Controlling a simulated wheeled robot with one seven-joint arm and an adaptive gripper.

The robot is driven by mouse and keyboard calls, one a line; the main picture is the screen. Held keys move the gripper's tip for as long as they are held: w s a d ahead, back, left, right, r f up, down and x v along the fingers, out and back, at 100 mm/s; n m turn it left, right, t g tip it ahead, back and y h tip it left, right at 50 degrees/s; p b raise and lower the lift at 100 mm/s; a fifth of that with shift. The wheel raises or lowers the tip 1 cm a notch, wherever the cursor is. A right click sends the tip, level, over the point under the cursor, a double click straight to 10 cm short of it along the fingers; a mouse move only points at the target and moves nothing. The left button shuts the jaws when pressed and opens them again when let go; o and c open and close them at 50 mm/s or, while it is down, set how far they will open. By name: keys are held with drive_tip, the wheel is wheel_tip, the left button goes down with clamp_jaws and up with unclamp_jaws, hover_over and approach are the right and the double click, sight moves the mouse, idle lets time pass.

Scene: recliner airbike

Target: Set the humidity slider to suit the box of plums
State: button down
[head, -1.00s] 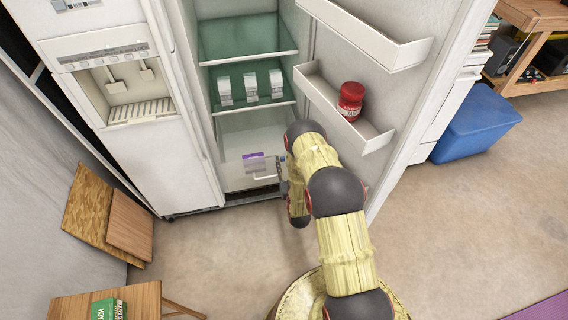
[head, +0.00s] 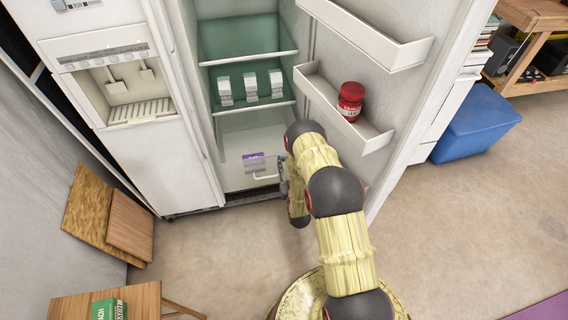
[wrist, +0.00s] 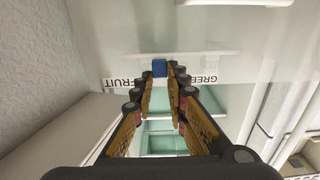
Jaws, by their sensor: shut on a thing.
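The humidity slider's blue knob (wrist: 160,68) shows in the wrist view on a pale panel, between the words FRUIT (wrist: 124,82) at left and GREE (wrist: 203,79) at right, the latter partly covered. My gripper (wrist: 160,77) is shut on the knob, with the fingertips at its two sides. In the head view my gripper (head: 283,170) is at the right side of the clear drawer (head: 235,180) low in the open fridge. A small purple thing (head: 253,161), perhaps the box of plums, shows at the drawer; its print is too small to read.
The fridge door (head: 405,95) stands open at the right, with a red jar (head: 350,98) on its shelf. Several white cartons (head: 250,86) stand on a glass shelf above the drawer. A blue bin (head: 476,123) is beyond the door. The floor in front is mostly clear.

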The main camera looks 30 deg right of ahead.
drive_tip(key=shift+s+d, duration=0.3)
drive_tip(key=shift+d, duration=0.65)
drive_tip(key=shift+s+d, duration=0.25)
drive_tip(key=shift+d, duration=0.7)
drive_tip(key=c, duration=1.9)
unclamp_jaws()
drive_tip(key=shift+d, duration=0.1)
drive_tip(key=shift+o, duration=0.7)
drive_tip(key=shift+s, duration=0.1)
drive_tip(key=v, duration=1.1)
drive_tip(key=shift+s+a, duration=0.25)
drive_tip(key=shift+s, duration=0.1)
drive_tip(key=shift+f, duration=0.1)
